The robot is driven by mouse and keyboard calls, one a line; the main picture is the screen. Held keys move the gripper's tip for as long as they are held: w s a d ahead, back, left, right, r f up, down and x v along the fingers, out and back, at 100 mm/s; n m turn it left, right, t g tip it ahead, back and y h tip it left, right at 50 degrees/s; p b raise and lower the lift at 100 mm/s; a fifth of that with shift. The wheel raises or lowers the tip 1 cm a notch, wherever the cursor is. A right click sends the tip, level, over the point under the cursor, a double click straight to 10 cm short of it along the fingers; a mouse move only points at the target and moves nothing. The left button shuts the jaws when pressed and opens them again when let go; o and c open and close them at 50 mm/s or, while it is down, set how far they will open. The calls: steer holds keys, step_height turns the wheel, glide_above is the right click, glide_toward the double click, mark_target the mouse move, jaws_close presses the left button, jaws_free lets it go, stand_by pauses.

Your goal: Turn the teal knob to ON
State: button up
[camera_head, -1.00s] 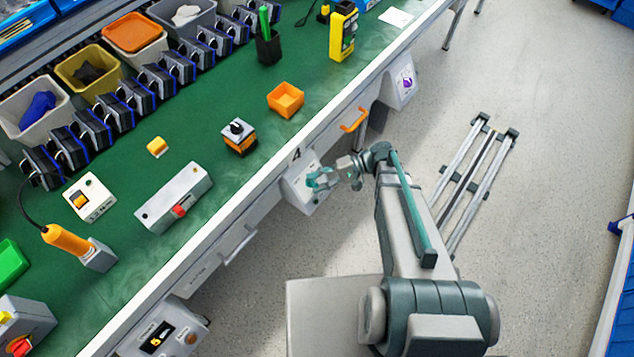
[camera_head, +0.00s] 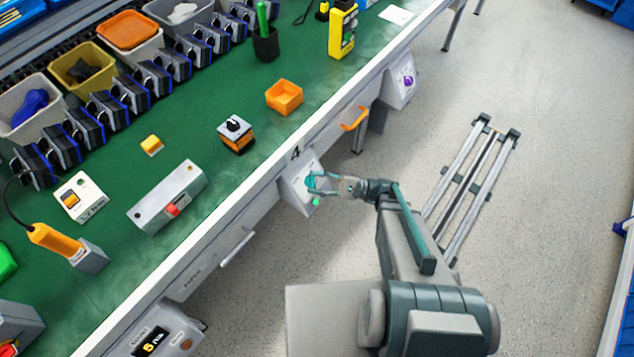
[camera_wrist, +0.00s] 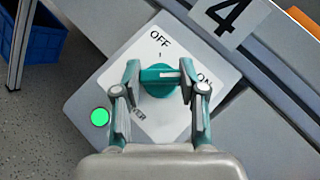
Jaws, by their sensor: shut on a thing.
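The teal knob (camera_wrist: 158,82) sits on a white dial plate (camera_wrist: 180,118) of a grey control box below the bench edge. OFF is printed above it and ON to its right; a third label at the lower left is partly hidden. In the head view my gripper (camera_head: 318,183) is at the box front (camera_head: 297,192) and covers much of the knob. A green lamp (camera_wrist: 99,117) glows on the box.
A plate with the number 4 (camera_wrist: 226,12) is on the bench edge above the box. An orange handle (camera_head: 354,118) and a box with a purple knob (camera_head: 408,82) are farther along the bench front. The floor (camera_head: 560,150) at right is largely clear.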

steer(key=shift+w+f+m, duration=0.1)
steer(key=shift+m, duration=0.2)
steer(key=o, duration=1.2)
steer(key=shift+c, duration=0.2)
steer(key=v, duration=1.2)
